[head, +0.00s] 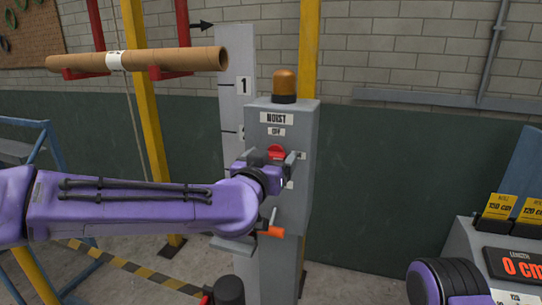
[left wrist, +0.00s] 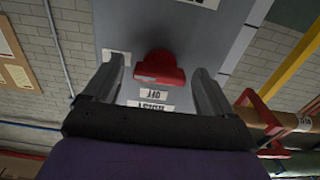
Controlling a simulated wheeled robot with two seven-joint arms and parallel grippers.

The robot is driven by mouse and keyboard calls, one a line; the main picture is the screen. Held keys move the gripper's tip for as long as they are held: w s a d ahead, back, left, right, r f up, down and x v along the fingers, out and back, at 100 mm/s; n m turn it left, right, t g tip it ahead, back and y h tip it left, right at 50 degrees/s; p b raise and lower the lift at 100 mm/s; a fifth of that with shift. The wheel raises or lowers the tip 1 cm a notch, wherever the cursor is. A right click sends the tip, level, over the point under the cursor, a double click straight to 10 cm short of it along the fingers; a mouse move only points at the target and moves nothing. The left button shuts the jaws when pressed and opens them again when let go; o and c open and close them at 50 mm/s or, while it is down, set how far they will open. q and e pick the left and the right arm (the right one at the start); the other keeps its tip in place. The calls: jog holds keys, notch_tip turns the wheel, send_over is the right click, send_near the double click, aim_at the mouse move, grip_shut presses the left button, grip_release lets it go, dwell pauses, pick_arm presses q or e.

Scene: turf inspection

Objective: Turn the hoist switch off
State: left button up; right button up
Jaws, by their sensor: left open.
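The hoist switch (head: 276,151) is a red knob on the front of a grey control post (head: 290,120), below labels reading HOIST and OFF. It also shows in the left wrist view (left wrist: 160,68), upside down, with the OFF label (left wrist: 156,95) just below it there. Another small label lies to its left in that view, its text unreadable. My left gripper (head: 275,160) is open in front of the post, with one finger on each side of the red knob. I cannot tell whether the fingers touch it, nor which label it points to. The right gripper is not visible.
An amber lamp (head: 285,86) tops the post, and a crank with an orange grip (head: 271,232) juts out below my left wrist. A cardboard tube (head: 180,59) rests on red brackets at the left. A grey console (head: 480,240) with a red display stands at the right.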

pick_arm(q)
jog(key=shift+s, duration=0.1)
jog(key=c, duration=1.1)
jog(key=shift+o, duration=0.2)
jog(key=n, duration=0.4)
jog(key=shift+n+b, duration=0.3)
jog(key=shift+n, duration=0.1)
jog(key=shift+n+b, duration=2.1)
jog(key=shift+n, duration=4.5)
